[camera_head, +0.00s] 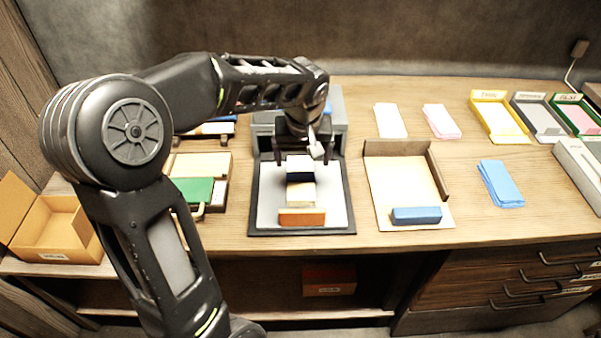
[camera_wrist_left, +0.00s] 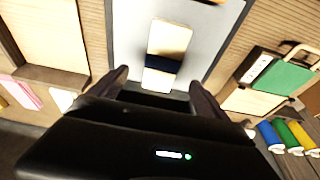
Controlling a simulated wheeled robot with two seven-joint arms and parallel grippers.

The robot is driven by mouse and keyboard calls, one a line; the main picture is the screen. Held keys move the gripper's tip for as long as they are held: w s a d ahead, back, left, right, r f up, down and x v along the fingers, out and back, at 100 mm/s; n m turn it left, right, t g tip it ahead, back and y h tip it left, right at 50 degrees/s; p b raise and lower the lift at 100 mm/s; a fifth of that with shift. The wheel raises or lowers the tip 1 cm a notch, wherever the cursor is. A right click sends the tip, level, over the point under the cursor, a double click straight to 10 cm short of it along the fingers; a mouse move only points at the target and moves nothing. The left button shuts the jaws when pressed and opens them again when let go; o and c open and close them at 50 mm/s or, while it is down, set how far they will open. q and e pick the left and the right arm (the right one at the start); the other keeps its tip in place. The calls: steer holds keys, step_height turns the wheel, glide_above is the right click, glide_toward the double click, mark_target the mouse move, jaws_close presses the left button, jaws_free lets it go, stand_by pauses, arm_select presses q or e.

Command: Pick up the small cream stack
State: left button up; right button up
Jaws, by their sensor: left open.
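The small cream stack (camera_head: 301,193) lies on the grey bed of a black-framed mould (camera_head: 262,200), with a dark navy band around its middle. My left gripper (camera_head: 302,157) is open at the far end of the stack, pointing down. In the left wrist view the left gripper (camera_wrist_left: 160,84) has one dark finger on either side of the stack's near end, with nothing gripped. Contact cannot be told. My right gripper is not in view.
An orange block (camera_head: 302,217) lies at the bed's front edge. A tray with a blue block (camera_head: 416,215) stands to the right, and a green item (camera_head: 192,190) lies to the left. White (camera_head: 390,120), pink (camera_head: 441,121) and blue (camera_head: 501,184) stacks lie further right.

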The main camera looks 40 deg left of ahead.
mark_target(301, 177)
arm_select(q)
steer(key=shift+r, duration=0.1)
steer(key=shift+x, duration=1.4)
steer(key=shift+s, duration=0.1)
steer(key=p+x, duration=0.1)
steer(key=x, duration=0.4)
steer(key=shift+s, duration=0.15)
steer(key=c, duration=1.7)
step_height(301, 177, up, 10)
steer(key=shift+f, duration=0.1)
